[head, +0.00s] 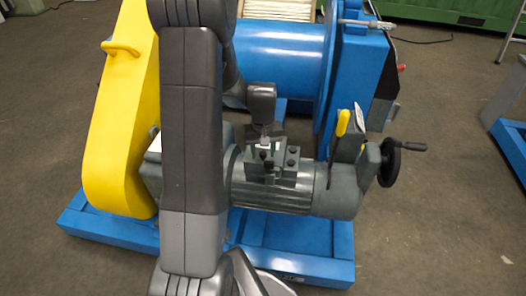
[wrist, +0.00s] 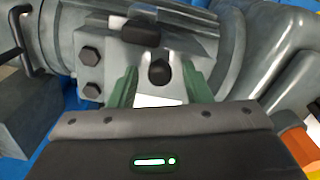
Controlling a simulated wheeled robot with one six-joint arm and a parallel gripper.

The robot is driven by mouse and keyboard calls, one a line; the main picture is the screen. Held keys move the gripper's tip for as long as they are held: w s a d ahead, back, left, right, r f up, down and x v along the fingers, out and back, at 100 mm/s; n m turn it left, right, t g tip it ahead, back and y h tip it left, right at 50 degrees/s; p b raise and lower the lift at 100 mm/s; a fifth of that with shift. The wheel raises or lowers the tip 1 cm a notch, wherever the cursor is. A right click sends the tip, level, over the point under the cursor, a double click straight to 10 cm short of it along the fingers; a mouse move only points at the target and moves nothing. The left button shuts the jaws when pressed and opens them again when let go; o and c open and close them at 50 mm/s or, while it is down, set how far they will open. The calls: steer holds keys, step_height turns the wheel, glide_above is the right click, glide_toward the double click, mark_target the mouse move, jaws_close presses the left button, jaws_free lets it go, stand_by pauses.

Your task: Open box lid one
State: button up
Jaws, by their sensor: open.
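A grey box with a bolted top (head: 285,165) sits on the grey motor; I take it to be the box of the task, but no label shows. It fills the upper middle of the wrist view, with hex bolts and a plate (wrist: 92,75) on its left. My gripper (head: 266,143) points down just over the box. In the wrist view my open gripper (wrist: 158,88) has its two green fingers apart, one on each side of a dark round knob (wrist: 159,73). I cannot tell whether the fingers touch it. The lid's seam is not clear.
A yellow chain guard (head: 120,110) stands left of the motor (head: 335,190). A black handwheel (head: 390,162) and a yellow lever (head: 343,122) are at its right. A blue drum (head: 280,60) stands behind, and a blue base frame (head: 295,265) lies below.

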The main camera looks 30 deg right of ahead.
jaws_close()
steer(key=shift+r, duration=0.1)
